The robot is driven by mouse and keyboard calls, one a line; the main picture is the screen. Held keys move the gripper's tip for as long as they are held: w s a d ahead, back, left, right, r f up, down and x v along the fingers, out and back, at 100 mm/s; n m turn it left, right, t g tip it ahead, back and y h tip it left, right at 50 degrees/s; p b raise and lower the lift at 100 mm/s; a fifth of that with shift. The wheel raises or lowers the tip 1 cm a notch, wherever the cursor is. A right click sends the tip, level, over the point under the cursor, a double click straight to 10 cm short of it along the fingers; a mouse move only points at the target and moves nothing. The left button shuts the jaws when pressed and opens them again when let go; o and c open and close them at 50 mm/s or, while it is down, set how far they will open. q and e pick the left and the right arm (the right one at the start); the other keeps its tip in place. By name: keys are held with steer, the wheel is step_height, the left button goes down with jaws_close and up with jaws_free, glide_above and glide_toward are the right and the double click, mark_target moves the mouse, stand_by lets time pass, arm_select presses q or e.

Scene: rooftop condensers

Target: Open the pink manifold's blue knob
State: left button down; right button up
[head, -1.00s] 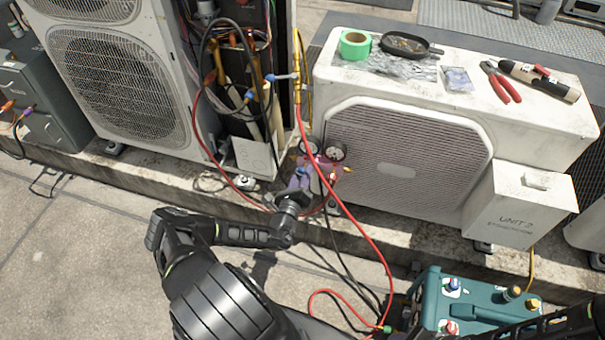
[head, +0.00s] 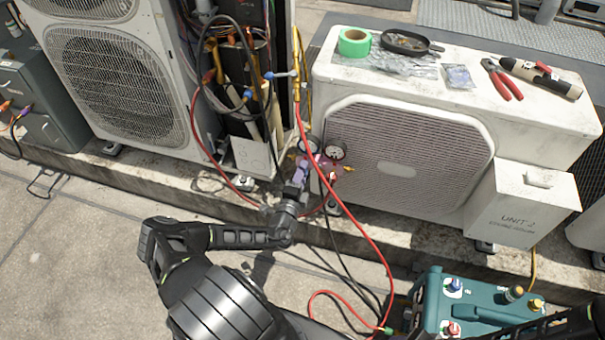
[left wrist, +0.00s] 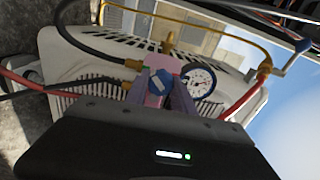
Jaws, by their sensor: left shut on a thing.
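The pink manifold (head: 322,165) with two round gauges hangs in front of the white unit's grille in the head view. It also shows in the left wrist view (left wrist: 155,88), with one gauge (left wrist: 201,81) facing the camera. The blue knob (left wrist: 160,82) sits at the middle of the left wrist view, between the two purple fingers. My left gripper (head: 300,176) reaches the manifold's left side and is shut on the blue knob. In the head view the gripper hides the knob. My right gripper is not seen.
A red hose (head: 345,205) and black hoses run from the manifold area past my left arm. A teal machine (head: 432,300) stands at the lower right. Bare paving lies left.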

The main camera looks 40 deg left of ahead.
arm_select(q)
steer(key=n+b, duration=0.1)
steer(key=n, duration=0.5)
stand_by(0.4)
steer(key=c, duration=1.1)
jaws_free()
steer(key=shift+o, duration=0.2)
steer(key=shift+s, duration=0.15)
steer(key=v, duration=0.7)
steer(key=shift+s, duration=0.3)
steer(key=shift+d, duration=0.1)
